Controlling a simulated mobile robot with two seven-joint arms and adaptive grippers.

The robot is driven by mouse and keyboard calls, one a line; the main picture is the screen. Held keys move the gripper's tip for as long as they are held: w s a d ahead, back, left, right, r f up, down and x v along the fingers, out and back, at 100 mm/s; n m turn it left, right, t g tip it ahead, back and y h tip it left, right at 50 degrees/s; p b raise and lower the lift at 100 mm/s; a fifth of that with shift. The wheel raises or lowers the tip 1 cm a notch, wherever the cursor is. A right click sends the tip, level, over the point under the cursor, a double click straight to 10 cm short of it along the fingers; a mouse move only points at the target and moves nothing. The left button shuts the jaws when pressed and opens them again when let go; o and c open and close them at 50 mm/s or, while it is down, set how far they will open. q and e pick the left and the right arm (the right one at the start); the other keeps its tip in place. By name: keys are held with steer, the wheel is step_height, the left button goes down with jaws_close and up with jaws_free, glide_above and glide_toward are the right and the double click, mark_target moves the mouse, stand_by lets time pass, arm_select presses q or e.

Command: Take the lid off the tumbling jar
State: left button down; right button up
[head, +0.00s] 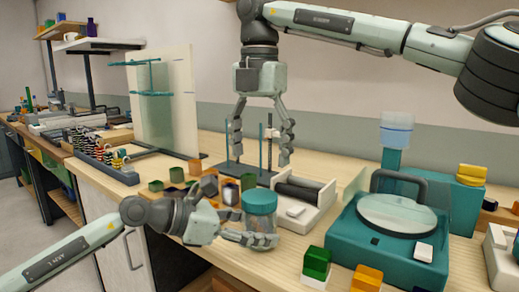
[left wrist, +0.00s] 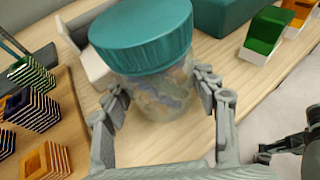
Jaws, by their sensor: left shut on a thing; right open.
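The tumbling jar (head: 261,229) is clear with small pieces inside, and stands upright near the table's front edge. Its teal lid (head: 259,201) sits on top of it. In the left wrist view the lid (left wrist: 141,35) and the jar's clear body (left wrist: 158,98) show large. My left gripper (head: 250,239) is shut on the jar's body, below the lid, one finger on each side (left wrist: 163,98). My right gripper (head: 262,150) is open and empty, pointing down above the table behind the jar, higher than the lid.
A grey-white roller stand (head: 309,196) is just behind the jar. A teal machine with a round plate (head: 396,217) stands to the right. Green (head: 316,263) and orange (head: 367,278) blocks are at the front. Small colored boxes (head: 187,179) lie left of the jar.

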mark_target(259, 195)
steer(key=m, duration=0.5)
steer(key=shift+f, duration=4.05)
steer(key=shift+c, duration=0.5)
